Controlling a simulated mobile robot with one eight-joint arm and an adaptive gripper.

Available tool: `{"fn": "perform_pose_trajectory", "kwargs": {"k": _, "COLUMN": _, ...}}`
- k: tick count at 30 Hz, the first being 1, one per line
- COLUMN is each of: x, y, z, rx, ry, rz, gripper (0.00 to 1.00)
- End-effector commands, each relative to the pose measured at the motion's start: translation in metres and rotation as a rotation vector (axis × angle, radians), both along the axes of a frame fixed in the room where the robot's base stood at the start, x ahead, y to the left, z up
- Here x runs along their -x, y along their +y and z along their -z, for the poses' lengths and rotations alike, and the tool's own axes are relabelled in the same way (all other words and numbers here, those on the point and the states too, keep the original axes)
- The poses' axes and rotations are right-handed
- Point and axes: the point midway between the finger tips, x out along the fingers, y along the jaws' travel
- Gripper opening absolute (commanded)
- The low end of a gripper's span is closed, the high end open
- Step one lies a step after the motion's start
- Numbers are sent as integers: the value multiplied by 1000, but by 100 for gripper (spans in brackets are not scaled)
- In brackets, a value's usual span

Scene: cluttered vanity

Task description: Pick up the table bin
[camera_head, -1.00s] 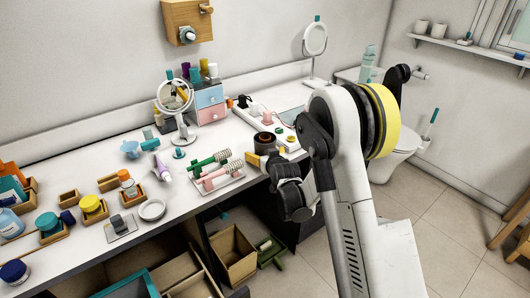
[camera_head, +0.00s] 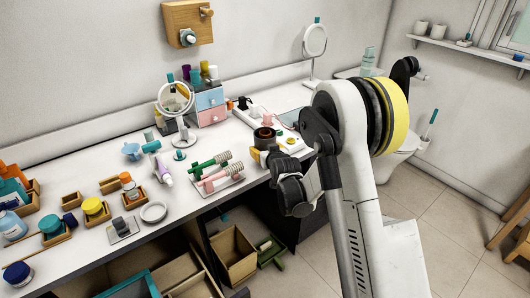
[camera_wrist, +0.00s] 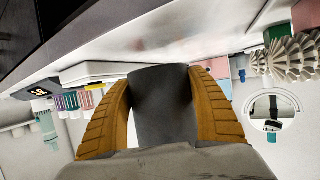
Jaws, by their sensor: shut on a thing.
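The table bin is a small dark cylinder (camera_head: 263,137) near the right part of the vanity top in the head view. In the wrist view the dark bin (camera_wrist: 165,105) stands between my two orange-yellow fingers, which press on its sides. My gripper (camera_head: 261,155) reaches over the table's front edge and is shut on the bin; it also shows in the wrist view (camera_wrist: 163,100). The bin's underside is hidden in the head view, so the gap to the table is hard to judge.
Pink and green spiral brushes (camera_head: 212,172) lie on a tray just left of my gripper. A round mirror (camera_head: 176,100) and a small drawer box (camera_head: 210,103) stand behind.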

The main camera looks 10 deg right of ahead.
Motion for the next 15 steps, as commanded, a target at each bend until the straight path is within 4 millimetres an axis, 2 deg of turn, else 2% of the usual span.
{"fn": "perform_pose_trajectory", "kwargs": {"k": 2, "x": 0, "y": 0, "z": -12, "rx": 0, "ry": -1, "rz": 0, "gripper": 51}}
{"fn": "perform_pose_trajectory", "kwargs": {"k": 8, "x": 12, "y": -20, "z": -26, "rx": -2, "ry": -1, "rz": 3, "gripper": 51}}
{"fn": "perform_pose_trajectory", "kwargs": {"k": 15, "x": 35, "y": -59, "z": -54, "rx": -2, "ry": 0, "rz": 5, "gripper": 51}}
